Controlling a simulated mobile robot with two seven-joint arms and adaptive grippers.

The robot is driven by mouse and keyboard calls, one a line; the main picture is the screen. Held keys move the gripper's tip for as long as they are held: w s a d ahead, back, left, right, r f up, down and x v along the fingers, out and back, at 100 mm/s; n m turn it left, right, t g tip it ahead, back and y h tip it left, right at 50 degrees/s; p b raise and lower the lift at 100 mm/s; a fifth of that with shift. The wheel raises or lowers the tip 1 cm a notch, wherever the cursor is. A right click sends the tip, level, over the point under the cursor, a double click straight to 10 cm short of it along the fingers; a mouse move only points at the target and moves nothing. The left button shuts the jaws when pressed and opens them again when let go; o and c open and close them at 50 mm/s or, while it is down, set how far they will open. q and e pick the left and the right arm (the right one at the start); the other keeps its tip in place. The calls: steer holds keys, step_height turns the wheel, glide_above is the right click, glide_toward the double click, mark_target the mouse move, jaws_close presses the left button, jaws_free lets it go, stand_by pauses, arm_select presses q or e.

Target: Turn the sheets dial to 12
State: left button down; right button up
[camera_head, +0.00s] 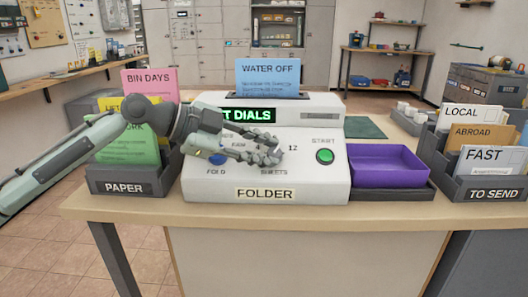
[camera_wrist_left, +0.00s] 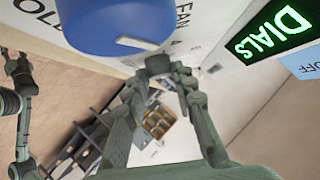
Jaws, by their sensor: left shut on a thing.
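The folder machine (camera_head: 330,185) stands on the table with a green lit display (camera_head: 250,115) ending in "T DIALS". My left gripper (camera_head: 270,155) is over the sheets dial at its front, left of the printed "12", and hides the dial in the head view. In the left wrist view the fingers (camera_wrist_left: 160,72) are closed around a small grey knob (camera_wrist_left: 157,64), seemingly the sheets dial, near a printed "4". Its pointer cannot be read. The blue fold dial (camera_wrist_left: 105,22) is beside it and also shows in the head view (camera_head: 217,158).
A green start button (camera_head: 325,156) is right of the sheets dial. A blue "WATER OFF" sheet (camera_head: 268,78) stands at the machine's back. A paper rack (camera_head: 125,186) is left, a purple tray (camera_head: 388,168) right, and a "TO SEND" rack (camera_head: 488,193) farther right.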

arm_select(q)
steer(key=shift+w+r+m+g+y, duration=0.1)
steer(key=shift+w+m+g+y, duration=0.15)
steer(key=shift+m+g, duration=0.55)
steer(key=shift+w+r+m+g+y, duration=0.1)
steer(key=shift+m+g+y, duration=0.25)
steer(key=shift+m+g, duration=0.4)
steer(key=shift+m, duration=0.25)
steer(key=c, duration=1.2)
jaws_free()
steer(key=shift+f, duration=0.1)
steer(key=v, duration=1.2)
